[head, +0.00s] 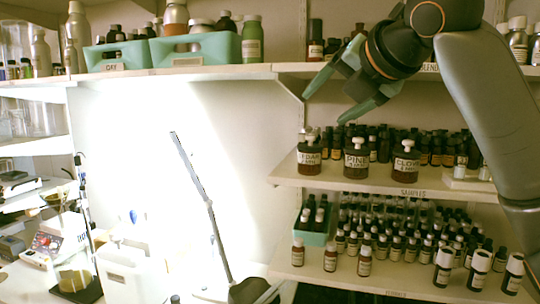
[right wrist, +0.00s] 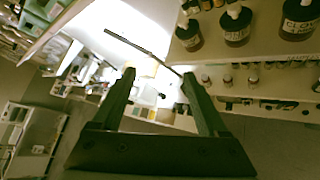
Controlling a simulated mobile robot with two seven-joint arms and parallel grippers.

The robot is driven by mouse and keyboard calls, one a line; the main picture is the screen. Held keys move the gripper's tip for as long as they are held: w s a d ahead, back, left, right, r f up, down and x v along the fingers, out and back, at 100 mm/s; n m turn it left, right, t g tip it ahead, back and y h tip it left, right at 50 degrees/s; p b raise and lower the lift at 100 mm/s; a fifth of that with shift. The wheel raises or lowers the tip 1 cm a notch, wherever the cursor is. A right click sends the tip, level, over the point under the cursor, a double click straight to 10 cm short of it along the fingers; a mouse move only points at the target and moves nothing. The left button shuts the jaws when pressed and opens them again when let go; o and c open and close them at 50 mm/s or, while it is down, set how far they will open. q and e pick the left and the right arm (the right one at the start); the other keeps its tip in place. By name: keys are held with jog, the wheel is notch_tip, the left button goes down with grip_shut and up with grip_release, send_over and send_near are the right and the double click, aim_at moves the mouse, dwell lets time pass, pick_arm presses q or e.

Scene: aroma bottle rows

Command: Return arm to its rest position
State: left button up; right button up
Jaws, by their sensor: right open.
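My right gripper (head: 328,105) is in the upper right of the head view, its arm coming in from the right edge. It is open and empty, in front of the shelves and above the labelled dark bottles. In the right wrist view its two fingers (right wrist: 158,76) stand apart with nothing between them. The cedar bottle (head: 309,160), pine bottle (head: 356,160) and clove bottle (head: 405,162) stand in a row on the middle shelf, below the gripper and apart from it. My left gripper is not in view.
The upper shelf (head: 225,73) holds green bins (head: 210,50) and bottles close to my right gripper. The lower shelf (head: 390,278) carries several small bottles and a green bin (head: 314,232). A thin dark rod (head: 202,190) rises before the bright wall. A white container (head: 124,268) stands lower left.

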jog(key=w+a+f+m+g+y, duration=0.1)
jog(key=w+f+m, duration=0.2)
jog(key=f, duration=0.8)
jog(key=w+a+f+m, duration=0.15)
jog(key=f+m, duration=0.25)
jog(key=f, duration=0.7)
jog(key=w+f+m+g+y, duration=0.1)
jog(key=w+f+m, duration=0.2)
jog(key=f, duration=0.7)
notch_tip(320, 180, down, 13)
jog(key=s+m, duration=0.3)
jog(key=m, duration=0.2)
jog(key=s+d+f+m+h, duration=0.1)
jog(key=s+d+f+m, duration=0.1)
jog(key=s+f+m, duration=0.4)
jog(key=s+d+f+m+h, duration=0.1)
jog(key=s+d+f, duration=0.1)
jog(key=s+f, duration=0.6)
jog(key=s+d+f+m+h, duration=0.1)
jog(key=s+d+f+m, duration=0.1)
jog(key=s+f+m, duration=0.5)
jog(key=s+d+f+g, duration=0.1)
jog(key=s+d+f, duration=0.2)
jog(key=s+f, duration=0.3)
jog(key=s, duration=0.4)
jog(key=shift+d+f+h, duration=0.15)
jog(key=shift+f+h, duration=0.05)
jog(key=shift+h, duration=0.2)
